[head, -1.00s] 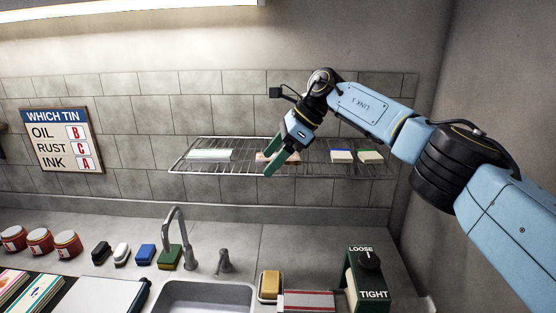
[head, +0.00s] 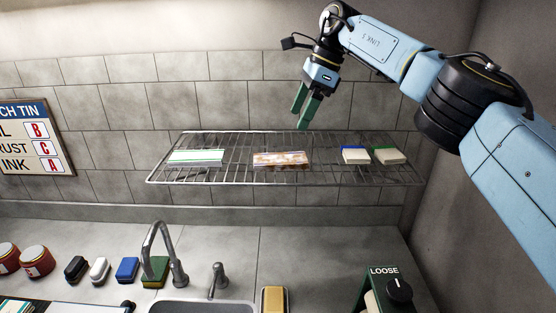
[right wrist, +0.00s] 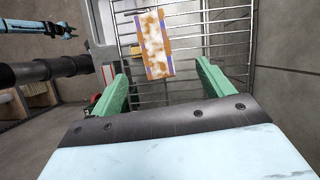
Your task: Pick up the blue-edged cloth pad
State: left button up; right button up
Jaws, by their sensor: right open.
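A cream pad with a blue edge (head: 355,155) lies on the wire rack (head: 230,178), right of its middle. My right gripper (head: 302,118) is open and empty, above the rack and left of this pad in the head view. A brown-stained cloth with coloured edge stripes (head: 282,159) lies on the rack left of the pad. In the right wrist view, this stained cloth (right wrist: 153,43) shows beyond and between the open fingers (right wrist: 163,85), with blue-purple side stripes. I cannot make out the cream pad in that view.
A green-edged cream pad (head: 388,155) lies close to the right of the blue-edged one. A white cloth with green stripes (head: 196,157) lies at the rack's left. The tiled wall (head: 230,100) is behind. Below are the tap (head: 176,255) and several sponges and brushes.

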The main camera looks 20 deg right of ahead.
send_near(281, 158)
jog(key=shift+x, duration=0.95)
jog(key=shift+w+f, duration=0.3)
jog(key=shift+f, duration=0.1)
jog(key=shift+w+a+f, duration=0.1)
jog(key=shift+f, duration=0.1)
jog(key=x, duration=0.2)
jog(key=p+x, duration=0.1)
jog(key=x, duration=0.1)
jog(key=shift+s+a, duration=0.1)
jog(key=shift+s, duration=0.3)
jog(key=shift+w+a+f+p, duration=0.1)
jog(key=shift+a+f+p, duration=0.1)
jog(key=shift+f+p, duration=0.15)
jog(key=shift+c, duration=1.3)
pick_arm(q)
jog(key=shift+s+r, duration=0.5)
jog(key=shift+r, duration=0.1)
pick_arm(e)
jog(key=c, duration=0.8)
